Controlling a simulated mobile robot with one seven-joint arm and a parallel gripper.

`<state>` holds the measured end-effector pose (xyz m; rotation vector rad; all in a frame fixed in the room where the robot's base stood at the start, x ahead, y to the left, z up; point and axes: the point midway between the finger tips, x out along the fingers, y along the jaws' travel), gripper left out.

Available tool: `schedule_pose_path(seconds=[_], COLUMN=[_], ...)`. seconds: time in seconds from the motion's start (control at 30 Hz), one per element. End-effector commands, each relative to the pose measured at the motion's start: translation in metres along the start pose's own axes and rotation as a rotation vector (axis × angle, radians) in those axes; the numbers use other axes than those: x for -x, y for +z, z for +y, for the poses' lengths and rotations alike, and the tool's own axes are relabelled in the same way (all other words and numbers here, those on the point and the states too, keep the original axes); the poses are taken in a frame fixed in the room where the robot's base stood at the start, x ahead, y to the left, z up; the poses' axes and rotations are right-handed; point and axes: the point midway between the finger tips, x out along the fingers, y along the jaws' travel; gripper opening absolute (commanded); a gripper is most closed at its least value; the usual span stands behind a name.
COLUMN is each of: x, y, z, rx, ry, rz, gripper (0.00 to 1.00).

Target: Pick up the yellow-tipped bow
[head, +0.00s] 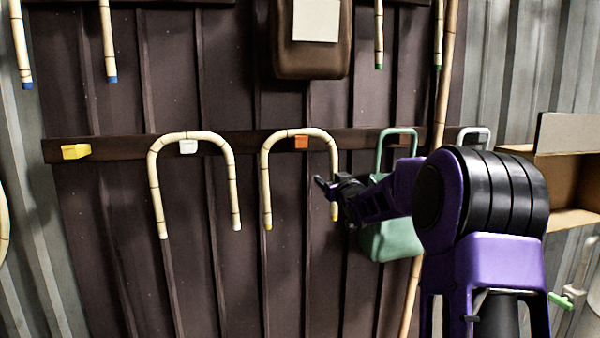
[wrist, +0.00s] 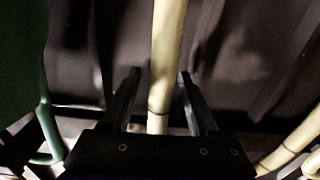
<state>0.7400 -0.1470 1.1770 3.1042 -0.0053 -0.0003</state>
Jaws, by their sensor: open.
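The yellow-tipped bow (head: 264,180) is a pale rattan U turned upside down, hanging on an orange peg (head: 301,142). Its left tip shows yellow; the right tip is partly beside my gripper. My gripper (head: 326,187) is at the lower part of the bow's right leg. In the wrist view, a pale rattan length (wrist: 168,50) runs between the two open fingers of my gripper (wrist: 158,74), with a gap visible on each side. The fingers are not closed on it.
A white-tipped bow (head: 153,180) hangs on a white peg (head: 188,147) to the left. A yellow peg (head: 76,152) at far left is empty. A green can (head: 392,240) hangs close to the right of my gripper. A long rattan pole (head: 443,80) stands behind my arm.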

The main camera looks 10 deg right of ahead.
Motion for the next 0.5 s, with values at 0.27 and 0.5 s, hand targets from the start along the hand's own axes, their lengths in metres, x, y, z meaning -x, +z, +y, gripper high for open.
schedule_pose_path(seconds=[0.27, 0.5], x=[0.0003, 0.0004], y=[0.0000, -0.0001], z=[0.0001, 0.0002], rx=[0.000, 0.000], ry=[0.000, 0.000], rz=[0.000, 0.000], gripper=[0.42, 0.00])
